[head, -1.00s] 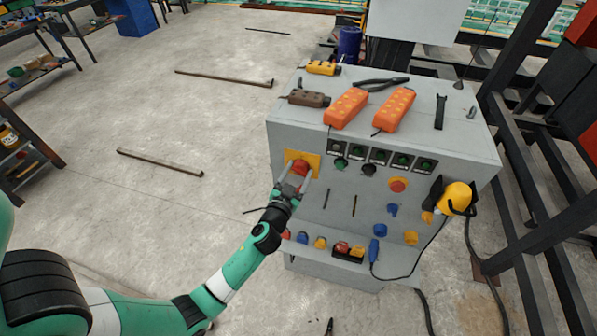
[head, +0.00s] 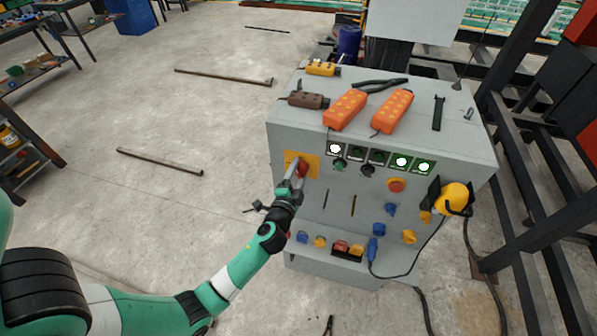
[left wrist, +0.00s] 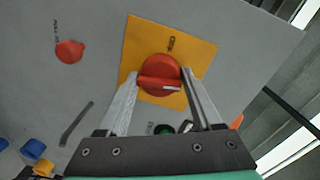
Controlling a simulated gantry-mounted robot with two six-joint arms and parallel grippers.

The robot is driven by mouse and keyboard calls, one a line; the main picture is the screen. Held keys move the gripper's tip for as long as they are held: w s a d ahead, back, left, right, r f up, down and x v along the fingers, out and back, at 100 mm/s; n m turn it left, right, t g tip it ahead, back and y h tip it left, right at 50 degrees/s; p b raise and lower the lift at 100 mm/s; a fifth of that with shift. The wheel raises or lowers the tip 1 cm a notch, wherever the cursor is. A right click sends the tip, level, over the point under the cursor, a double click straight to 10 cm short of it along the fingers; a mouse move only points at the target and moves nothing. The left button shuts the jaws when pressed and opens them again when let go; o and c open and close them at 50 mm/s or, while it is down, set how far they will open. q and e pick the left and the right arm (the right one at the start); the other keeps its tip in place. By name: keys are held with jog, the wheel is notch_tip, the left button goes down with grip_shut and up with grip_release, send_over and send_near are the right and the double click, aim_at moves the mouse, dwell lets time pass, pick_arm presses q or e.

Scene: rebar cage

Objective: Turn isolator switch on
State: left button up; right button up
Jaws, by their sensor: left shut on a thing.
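The isolator switch is a red rotary knob (head: 302,168) on a yellow plate (head: 314,161), at the upper left of the grey cabinet's front. In the left wrist view the knob (left wrist: 160,68) has a raised handle bar with a white mark near its right end. My left gripper (head: 297,174) is shut on the knob, with one finger on each side of the bar in the left wrist view (left wrist: 159,82). In the head view the gripper partly covers the knob. Three panel lamps are lit: one at the left (head: 335,148) and two at the right (head: 401,162). My right gripper is not seen.
The grey cabinet (head: 470,140) carries orange pendants (head: 346,109), pliers (head: 382,84) and other tools on top. Plugs and connectors stand on its lower ledge. Bars (head: 160,161) lie on the open floor at left.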

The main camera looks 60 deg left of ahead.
pick_arm(q)
jog(key=shift+r+m, duration=0.2)
jog(key=shift+m, duration=0.8)
jog(key=shift+r, duration=0.1)
jog(key=o, duration=1)
jog(key=shift+o, duration=0.2)
jog(key=shift+f, duration=0.2)
jog(key=shift+s+d, duration=0.1)
jog(key=shift+d, duration=0.05)
jog(key=f+v, duration=0.1)
jog(key=v, duration=1)
jog(key=shift+d+r, duration=0.2)
jog(key=shift+r, duration=0.25)
